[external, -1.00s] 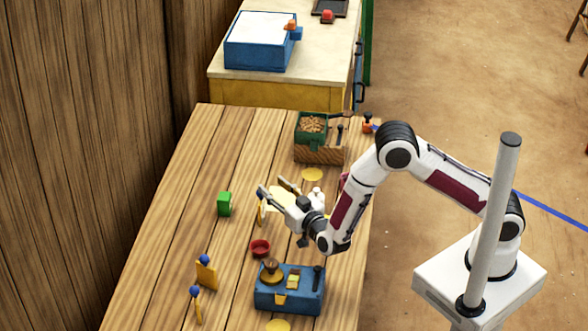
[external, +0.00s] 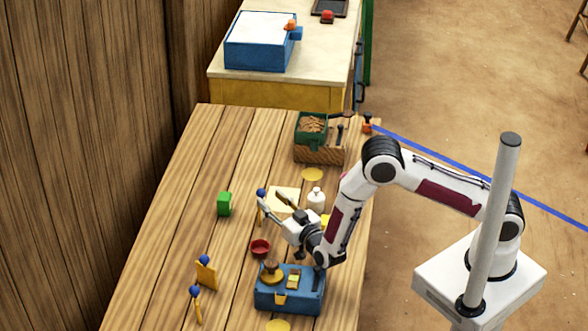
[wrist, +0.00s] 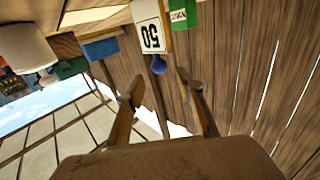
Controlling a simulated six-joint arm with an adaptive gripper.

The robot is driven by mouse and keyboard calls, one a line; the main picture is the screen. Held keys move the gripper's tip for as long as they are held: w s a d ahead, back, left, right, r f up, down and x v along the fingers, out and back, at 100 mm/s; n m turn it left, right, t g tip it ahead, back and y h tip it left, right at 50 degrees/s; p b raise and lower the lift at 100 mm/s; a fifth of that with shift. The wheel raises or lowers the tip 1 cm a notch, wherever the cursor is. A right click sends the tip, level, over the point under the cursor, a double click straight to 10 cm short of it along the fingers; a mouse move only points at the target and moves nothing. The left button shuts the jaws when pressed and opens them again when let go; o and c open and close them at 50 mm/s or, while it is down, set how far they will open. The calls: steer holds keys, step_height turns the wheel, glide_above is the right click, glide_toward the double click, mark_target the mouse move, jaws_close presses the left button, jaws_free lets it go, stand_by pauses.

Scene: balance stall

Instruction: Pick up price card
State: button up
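My gripper (external: 272,205) is open and empty, low over the table. In the wrist view its two fingers (wrist: 160,80) are spread, with the knob between and beyond their tips; no contact shows.
A green block (external: 224,204) stands left of the card. A red bowl (external: 260,248) and blue scale box (external: 288,296) are nearer the front. The table's left side is mostly clear.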

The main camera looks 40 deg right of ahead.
mark_target(263, 193)
steer(key=shift+w, duration=3.15)
steer(key=c, duration=1)
